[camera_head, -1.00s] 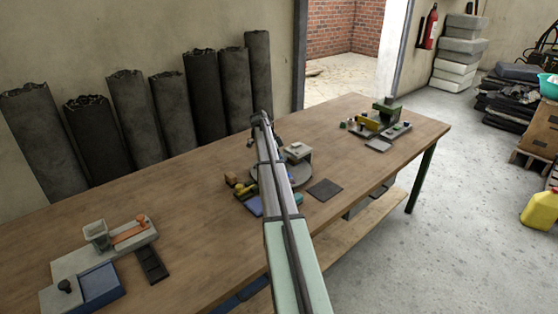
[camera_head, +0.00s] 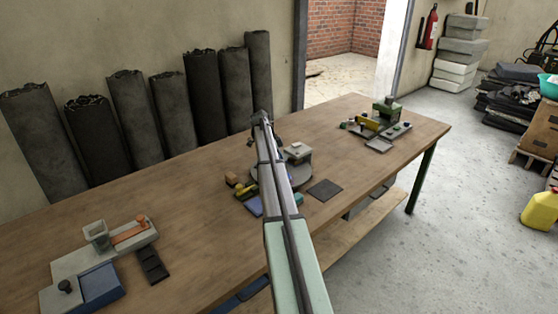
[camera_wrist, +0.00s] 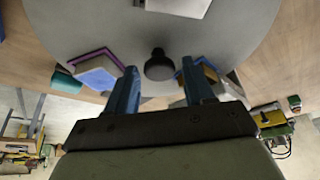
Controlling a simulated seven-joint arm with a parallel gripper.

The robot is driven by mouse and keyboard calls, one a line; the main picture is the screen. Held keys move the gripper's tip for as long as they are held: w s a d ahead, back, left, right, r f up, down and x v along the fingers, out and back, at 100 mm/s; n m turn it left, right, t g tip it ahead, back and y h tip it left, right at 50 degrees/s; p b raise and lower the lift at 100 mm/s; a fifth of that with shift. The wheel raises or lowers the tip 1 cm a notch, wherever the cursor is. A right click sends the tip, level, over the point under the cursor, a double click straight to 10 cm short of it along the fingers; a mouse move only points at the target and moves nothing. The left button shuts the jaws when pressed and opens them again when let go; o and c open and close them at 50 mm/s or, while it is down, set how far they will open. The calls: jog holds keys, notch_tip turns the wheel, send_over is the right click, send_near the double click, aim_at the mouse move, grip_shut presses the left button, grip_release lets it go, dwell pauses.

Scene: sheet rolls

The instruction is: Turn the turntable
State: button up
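The turntable (camera_wrist: 225,50) is a round grey disc, filling the upper part of the wrist view. In the head view its edge (camera_head: 304,180) shows on the workbench, with the middle hidden behind my arm. A black knob (camera_wrist: 158,66) stands near its rim. My gripper (camera_wrist: 159,74) has two blue fingers, spread apart, with the knob between their tips. I see gaps at both sides of the knob, and I cannot tell the height between them. In the head view my arm hides the fingers.
A grey block (camera_head: 298,151) sits on the disc. On the workbench (camera_head: 205,215) are a grey fixture with an orange lever (camera_head: 129,231), a dark square pad (camera_head: 325,189) and a green-and-yellow device (camera_head: 378,122). Dark rolls (camera_head: 138,120) lean against the wall.

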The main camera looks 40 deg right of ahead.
jog(key=shift+o, duration=0.7)
jog(key=v, duration=1.3)
jog(key=shift+a+r, duration=0.15)
jog(key=shift+r, duration=0.2)
